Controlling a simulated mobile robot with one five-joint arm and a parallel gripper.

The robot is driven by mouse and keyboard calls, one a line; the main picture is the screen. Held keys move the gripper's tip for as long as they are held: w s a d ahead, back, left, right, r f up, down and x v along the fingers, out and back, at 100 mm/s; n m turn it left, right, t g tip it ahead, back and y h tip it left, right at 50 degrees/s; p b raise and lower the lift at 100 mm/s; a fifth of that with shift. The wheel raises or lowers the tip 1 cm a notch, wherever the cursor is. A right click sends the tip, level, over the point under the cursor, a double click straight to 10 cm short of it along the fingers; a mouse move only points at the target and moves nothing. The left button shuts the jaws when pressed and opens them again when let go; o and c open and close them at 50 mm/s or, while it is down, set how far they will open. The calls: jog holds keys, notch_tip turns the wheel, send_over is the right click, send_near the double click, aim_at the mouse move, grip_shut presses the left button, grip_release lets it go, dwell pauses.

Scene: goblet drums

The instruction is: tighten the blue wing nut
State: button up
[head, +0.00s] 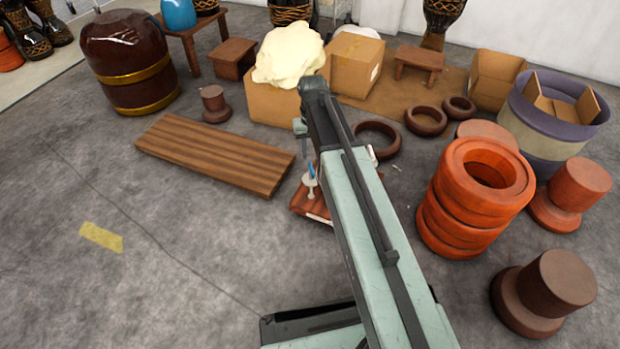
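A small blue piece, which looks like the wing nut (311,171), shows just left of my arm. It sits at a pale upright post (310,187) on a low reddish-brown wooden block (304,206) on the floor. My arm runs up from the bottom of the view, bends at its top, and a short part of it comes down behind the upper link. My gripper is mostly or wholly hidden behind that link. Its fingers cannot be made out, nor whether they touch the blue piece. The right part of the block is also hidden.
A brown wooden plank (215,155) lies left of the block. Dark rings (426,121) lie behind it to the right. Stacked orange rings (465,205) and brown stepped pedestals (545,290) stand at right. Cardboard boxes (356,68) stand behind.

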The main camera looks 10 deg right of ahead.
aim_at(312, 167)
notch_tip(312, 167, down, 8)
jog(key=b, duration=0.7)
jog(key=shift+r+b, duration=0.1)
jog(key=shift+b, duration=0.25)
jog(key=shift+r, duration=0.15)
grip_shut()
